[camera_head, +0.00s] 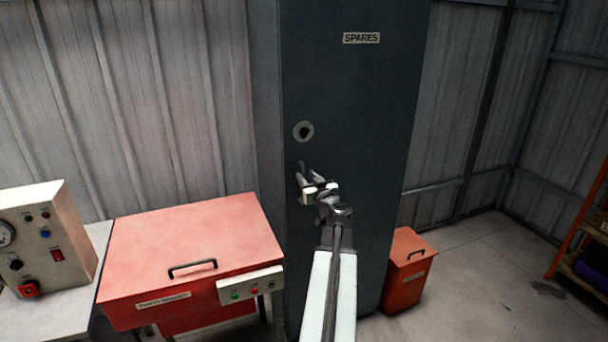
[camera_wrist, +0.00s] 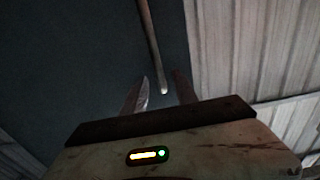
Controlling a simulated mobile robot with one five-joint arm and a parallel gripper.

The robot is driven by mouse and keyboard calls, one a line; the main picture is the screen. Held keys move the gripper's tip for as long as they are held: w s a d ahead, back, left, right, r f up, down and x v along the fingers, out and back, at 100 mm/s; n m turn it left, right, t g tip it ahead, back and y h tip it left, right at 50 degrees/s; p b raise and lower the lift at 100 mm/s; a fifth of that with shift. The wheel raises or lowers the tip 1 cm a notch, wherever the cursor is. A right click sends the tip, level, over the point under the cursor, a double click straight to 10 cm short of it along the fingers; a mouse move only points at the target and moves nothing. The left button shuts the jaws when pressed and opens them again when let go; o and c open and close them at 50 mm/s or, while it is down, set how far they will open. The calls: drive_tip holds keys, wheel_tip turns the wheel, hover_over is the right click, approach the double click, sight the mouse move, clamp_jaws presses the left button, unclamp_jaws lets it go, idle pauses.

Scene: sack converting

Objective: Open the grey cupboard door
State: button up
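The grey cupboard door (camera_head: 350,110) is tall, dark and marked SPARES, and looks shut. Its handle (camera_head: 302,165) is a slim bar near the left edge, partly hidden by my gripper in the head view. My gripper (camera_head: 307,179) is in front of the door at the handle's lower part. In the wrist view the handle (camera_wrist: 149,35) runs down from the top and its rounded end shows between the two fingers of my gripper (camera_wrist: 162,80). The fingers are apart, with a visible gap to the handle on each side. I cannot tell how deep the handle sits between them.
A round dark lock plate (camera_head: 303,131) sits above the handle. A red lidded machine (camera_head: 195,245) stands close on the left, beside a control box (camera_head: 45,238). A red bin (camera_head: 407,270) stands right of the cupboard.

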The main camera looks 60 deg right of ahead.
sight(305, 174)
drive_tip(key=x, duration=0.3)
drive_tip(key=shift+w+d, duration=0.1)
drive_tip(key=shift+w, duration=0.05)
clamp_jaws()
drive_tip(key=shift+d, duration=0.1)
idle(1.1)
